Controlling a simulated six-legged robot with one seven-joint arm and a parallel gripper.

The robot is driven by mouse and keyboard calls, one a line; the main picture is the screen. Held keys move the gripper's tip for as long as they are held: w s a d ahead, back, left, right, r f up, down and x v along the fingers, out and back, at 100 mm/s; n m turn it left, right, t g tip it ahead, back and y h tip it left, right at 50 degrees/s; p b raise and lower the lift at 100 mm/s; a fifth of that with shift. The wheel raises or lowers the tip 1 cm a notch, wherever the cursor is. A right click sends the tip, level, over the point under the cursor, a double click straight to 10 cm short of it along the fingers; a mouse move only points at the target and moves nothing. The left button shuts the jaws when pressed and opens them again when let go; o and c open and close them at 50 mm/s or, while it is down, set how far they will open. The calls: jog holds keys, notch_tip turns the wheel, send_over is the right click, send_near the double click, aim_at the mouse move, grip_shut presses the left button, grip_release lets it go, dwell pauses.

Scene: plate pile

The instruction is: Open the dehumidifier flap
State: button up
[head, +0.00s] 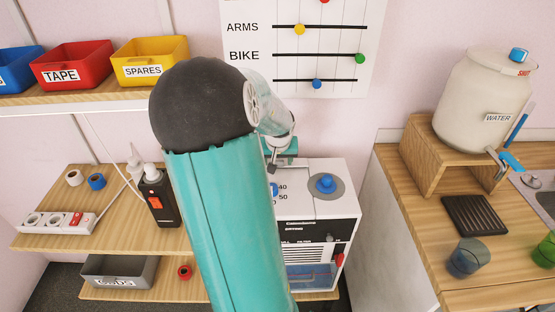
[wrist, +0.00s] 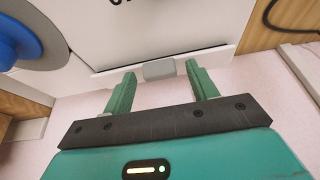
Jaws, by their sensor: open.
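The dehumidifier (head: 318,207) is a white box with dark printing and a blue knob (head: 325,185) on a grey disc on its top. My arm hides its left part in the head view. In the wrist view the blue knob (wrist: 18,42) is at the upper left, beside a white flap panel (wrist: 130,40) with a grey tab (wrist: 159,70) at its near edge. My gripper (wrist: 161,72) is open and empty. Its two green fingers point at that edge, with the tab between their tips in the picture. Whether they touch it, I cannot tell. The flap looks shut.
A black bottle (head: 158,195) and a power strip (head: 52,224) stand on the wooden shelf to the left. A grey bin (head: 118,270) is below. Coloured bins (head: 72,64) line the upper shelf. The water tank (head: 484,95) stands on the right counter.

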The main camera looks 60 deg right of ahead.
jog(key=c, duration=1)
jog(key=shift+w+d+r+g+y, duration=0.2)
jog(key=shift+d+r+g+y, duration=0.1)
jog(key=shift+y, duration=0.4)
jog(key=o, duration=1)
jog(key=shift+r, duration=0.1)
jog(key=v, duration=1.3)
jog(key=shift+r, duration=0.3)
jog(key=shift+a, duration=0.15)
